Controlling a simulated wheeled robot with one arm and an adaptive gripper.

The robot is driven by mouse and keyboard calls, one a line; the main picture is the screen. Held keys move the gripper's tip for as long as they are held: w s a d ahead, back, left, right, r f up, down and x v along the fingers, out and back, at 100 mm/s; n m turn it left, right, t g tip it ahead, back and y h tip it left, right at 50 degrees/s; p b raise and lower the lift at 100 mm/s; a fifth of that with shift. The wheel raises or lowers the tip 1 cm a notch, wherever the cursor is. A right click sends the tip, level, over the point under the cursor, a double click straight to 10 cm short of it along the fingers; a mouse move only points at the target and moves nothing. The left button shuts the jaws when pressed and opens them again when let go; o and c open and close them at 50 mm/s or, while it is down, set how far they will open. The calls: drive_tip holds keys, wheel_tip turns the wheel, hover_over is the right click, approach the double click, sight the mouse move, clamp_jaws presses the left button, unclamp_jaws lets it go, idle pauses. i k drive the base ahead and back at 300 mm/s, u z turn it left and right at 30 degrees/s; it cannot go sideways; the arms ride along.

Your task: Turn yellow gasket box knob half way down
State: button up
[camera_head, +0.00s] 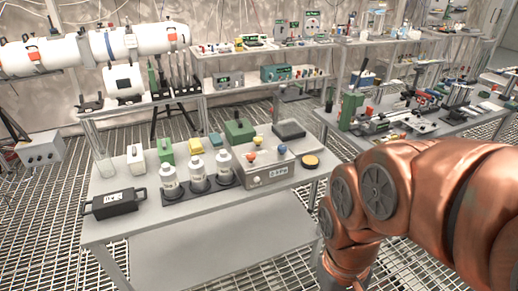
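A grey box (268,174) with a "0.4 Pa"-like label stands at the right end of the near table. On its top are a red-orange knob (251,156) and a blue knob (283,149). A small yellow knob (258,140) shows just behind them; I cannot tell what it is mounted on. A round yellow disc with a dark rim (310,161) lies at the table's right edge. A small yellow box (196,146) stands further left. I cannot tell which is the gasket box. My arm comes in from the right and runs down past the table; my gripper is out of frame.
On the near table (130,213) are a black case (114,203), several bottles in a dark rack (198,187), a green box (239,131) and a dark grey tray (288,130). A cluttered second table (392,146) stands behind my arm. Grating floor shows at left.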

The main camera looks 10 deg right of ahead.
sight(258, 140)
drive_tip(key=u, duration=0.45)
drive_tip(key=i, duration=1.05)
drive_tip(key=u, duration=0.1)
